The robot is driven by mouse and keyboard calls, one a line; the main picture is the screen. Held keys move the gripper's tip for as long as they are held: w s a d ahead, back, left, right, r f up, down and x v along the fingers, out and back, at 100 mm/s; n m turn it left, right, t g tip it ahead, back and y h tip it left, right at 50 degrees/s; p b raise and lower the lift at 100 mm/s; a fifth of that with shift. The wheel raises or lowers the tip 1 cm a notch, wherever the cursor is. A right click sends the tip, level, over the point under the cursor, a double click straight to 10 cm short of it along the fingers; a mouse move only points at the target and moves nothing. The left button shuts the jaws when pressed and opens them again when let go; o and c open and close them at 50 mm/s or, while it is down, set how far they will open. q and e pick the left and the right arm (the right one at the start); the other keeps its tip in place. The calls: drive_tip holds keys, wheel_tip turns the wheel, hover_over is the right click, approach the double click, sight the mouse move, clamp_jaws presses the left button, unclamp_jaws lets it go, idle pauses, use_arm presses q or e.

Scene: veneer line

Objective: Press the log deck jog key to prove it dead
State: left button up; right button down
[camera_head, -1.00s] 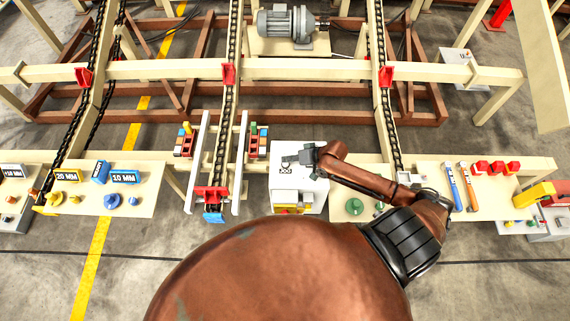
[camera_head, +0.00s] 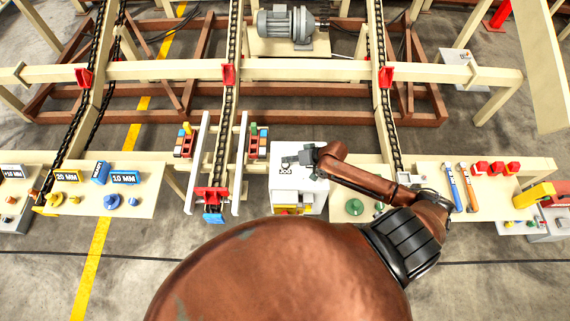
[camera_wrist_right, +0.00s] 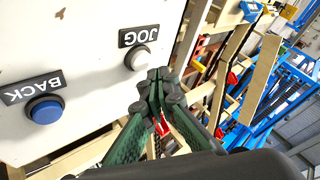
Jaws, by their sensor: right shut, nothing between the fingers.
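The white control box (camera_head: 312,195) stands at the middle of the near rail, its JOG label partly visible on top. In the right wrist view its white panel (camera_wrist_right: 75,35) carries a white round jog key (camera_wrist_right: 138,58) by a black JOG label (camera_wrist_right: 138,36), and a blue BACK button (camera_wrist_right: 45,109). My right gripper (camera_head: 288,161) is shut and empty over the box top. In the right wrist view its closed fingertips (camera_wrist_right: 160,84) are just beside the jog key, which stays visible; I cannot tell whether they touch. My left gripper is not in view.
Chain conveyors (camera_head: 226,130) run back left of the box. A side table (camera_head: 135,175) with marked blocks is at the left. A table with two long-handled tools (camera_head: 453,187) and red blocks (camera_head: 496,168) is at the right. A grey motor (camera_head: 287,24) sits behind.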

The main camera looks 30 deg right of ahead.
sight(287, 164)
drive_tip(key=shift+f, duration=0.4)
drive_tip(key=shift+s+f, duration=0.1)
drive_tip(key=shift+f, duration=0.35)
idle(0.7)
drive_tip(key=shift+r, duration=0.1)
drive_tip(key=shift+r+p, duration=0.75)
drive_tip(key=shift+p, duration=0.15)
drive_tip(key=shift+r, duration=0.1)
wheel_tip(287, 164, up, 5)
drive_tip(key=p, duration=0.5)
idle(0.7)
